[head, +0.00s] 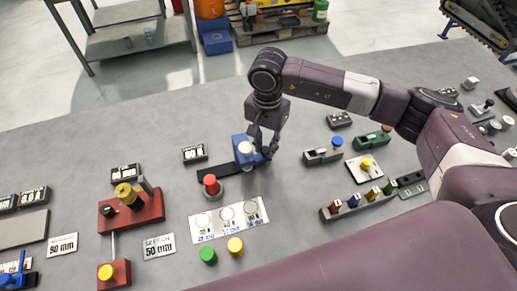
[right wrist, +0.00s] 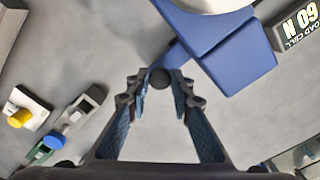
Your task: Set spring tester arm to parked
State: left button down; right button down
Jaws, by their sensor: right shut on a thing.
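The spring tester (head: 241,143) is a blue block with a white round part, on a dark base strip on the grey table. Its blue body also fills the upper right of the right wrist view (right wrist: 235,58). My right gripper (head: 268,153) reaches down at the tester's right side. In the right wrist view its fingertips (right wrist: 160,82) are shut on a dark round knob (right wrist: 160,77) beside the blue body; the link between knob and body is partly hidden. My left gripper is not in view.
A red knob (head: 210,184) stands just in front of the tester, with a white marked card (head: 229,218) below it. A load cell display (head: 194,153) lies to the left. A grey clamp (head: 322,156) and green clamp (head: 371,140) stand to the right.

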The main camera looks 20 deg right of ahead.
jog(key=shift+w+d, duration=0.1)
jog(key=shift+d, duration=0.1)
jog(key=c, duration=2.1)
grip_release()
jog(key=shift+r, duration=0.1)
jog(key=o, duration=0.4)
jog(key=shift+d, duration=0.15)
jog(key=shift+r, duration=0.2)
notch_tip(320, 180, up, 12)
jog(key=shift+f, duration=0.25)
